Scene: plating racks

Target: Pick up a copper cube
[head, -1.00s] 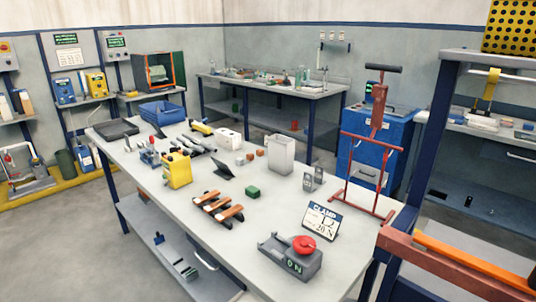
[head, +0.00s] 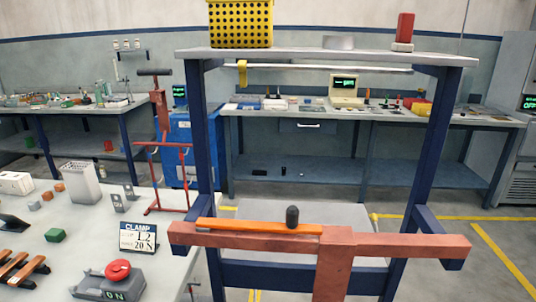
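Two small copper-coloured cubes sit on the light worktable at the left of the head view, one copper cube (head: 60,187) a little farther back and another copper cube (head: 47,196) nearer. A small grey cube (head: 34,205) sits in line with them. They lie between a white box and a grey perforated bin. Neither of my grippers shows in the head view.
A blue frame (head: 203,150) with a red-brown beam (head: 400,245) stands close ahead. Floor is open at right.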

